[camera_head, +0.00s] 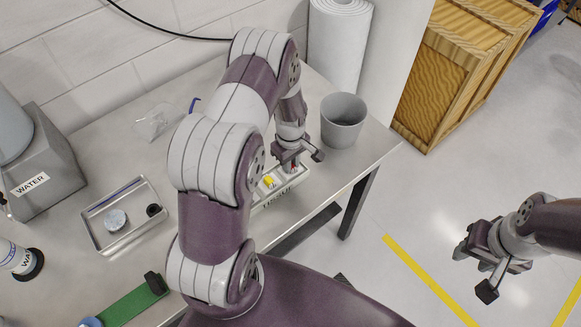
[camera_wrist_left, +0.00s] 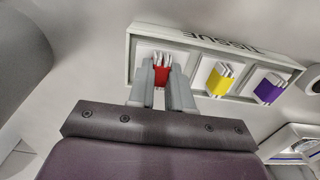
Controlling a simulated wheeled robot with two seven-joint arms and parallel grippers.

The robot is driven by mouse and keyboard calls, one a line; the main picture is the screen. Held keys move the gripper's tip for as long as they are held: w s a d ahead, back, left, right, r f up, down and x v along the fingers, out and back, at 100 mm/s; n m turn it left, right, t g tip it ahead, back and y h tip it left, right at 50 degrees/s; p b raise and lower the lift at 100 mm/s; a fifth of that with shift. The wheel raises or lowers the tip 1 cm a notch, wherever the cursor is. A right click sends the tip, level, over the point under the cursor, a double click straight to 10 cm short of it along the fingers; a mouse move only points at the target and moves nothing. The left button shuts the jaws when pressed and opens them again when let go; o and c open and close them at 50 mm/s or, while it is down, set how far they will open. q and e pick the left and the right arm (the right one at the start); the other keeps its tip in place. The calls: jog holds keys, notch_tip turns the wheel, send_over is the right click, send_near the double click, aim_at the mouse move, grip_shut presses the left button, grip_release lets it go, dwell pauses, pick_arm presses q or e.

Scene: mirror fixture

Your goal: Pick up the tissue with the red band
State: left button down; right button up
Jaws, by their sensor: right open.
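The tissue with the red band (camera_wrist_left: 161,75) stands in the end compartment of the white box marked TISSUE (camera_wrist_left: 132,62), at the left in the left wrist view. My left gripper (camera_wrist_left: 162,82) reaches down to it, one finger on each side, with no gap visible between fingers and band. It looks shut on the tissue, which is still inside its compartment. In the head view my left gripper (camera_head: 293,165) is over the far end of the box (camera_head: 301,178), and the red band is mostly hidden. My right gripper (camera_head: 478,268) is open and empty, above the floor at the right.
A tissue with a yellow band (camera_wrist_left: 220,80) and one with a purple band (camera_wrist_left: 268,89) stand in the neighbouring compartments. A grey bin (camera_head: 342,121) stands just beyond the box. A metal tray (camera_head: 98,238) and a WATER container (camera_head: 42,172) are further left on the table.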

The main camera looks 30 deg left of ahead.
aim_at(295, 167)
pick_arm(q)
jog(key=shift+r, duration=0.1)
dwell(0.3)
jog(key=shift+r, duration=0.3)
jog(key=r+b, duration=0.1)
jog(key=r, duration=0.1)
jog(key=d+r+b, duration=0.1)
jog(key=shift+d+r, duration=0.15)
jog(key=shift+r, duration=0.25)
jog(key=s+d+r+b, duration=0.1)
jog(key=d+r+b, duration=0.1)
jog(key=d+r, duration=0.4)
jog(key=d, duration=0.4)
jog(key=shift+s+d+r+b, duration=0.15)
jog(key=shift+s+r+b, duration=0.1)
jog(key=shift+s+b, duration=0.05)
jog(key=c, duration=1.6)
grip_release()
grip_shut()
jog(key=shift+f, duration=0.1)
